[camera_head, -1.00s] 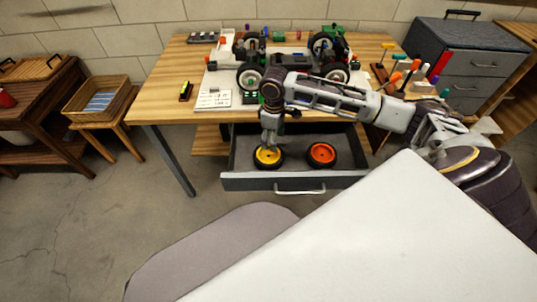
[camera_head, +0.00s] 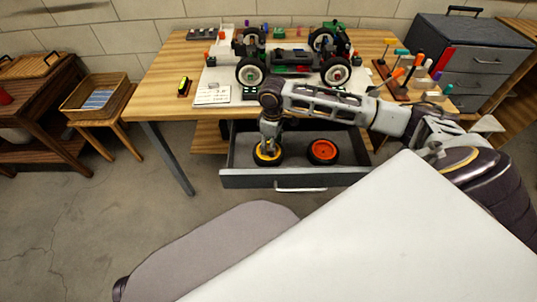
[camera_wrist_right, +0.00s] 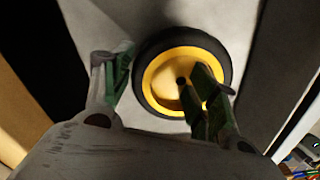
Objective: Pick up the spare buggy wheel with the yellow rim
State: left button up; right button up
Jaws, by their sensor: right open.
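The spare wheel with the yellow rim (camera_head: 262,160) lies flat in the open drawer under the workbench, partly hidden by my right gripper. In the right wrist view the yellow-rimmed wheel (camera_wrist_right: 185,75) has a black tyre. My right gripper (camera_head: 268,150) points down at this wheel and is open. In the right wrist view, one finger of the gripper (camera_wrist_right: 158,68) is outside the tyre at the left and the other is over the yellow rim. I cannot tell whether either finger touches it. My left gripper is not in view.
An orange-rimmed wheel (camera_head: 323,151) lies to the right in the same drawer (camera_head: 290,181). The drawer walls surround both wheels. Above, the workbench (camera_head: 160,100) carries a buggy chassis (camera_head: 290,62) with wheels. Tools stand at the bench's right.

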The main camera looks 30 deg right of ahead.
dwell(0.3)
jog(key=c, duration=1.1)
jog(key=shift+c, duration=0.3)
jog(key=shift+s, duration=0.1)
jog(key=shift+c, duration=0.5)
jog(key=shift+a+f, duration=0.1)
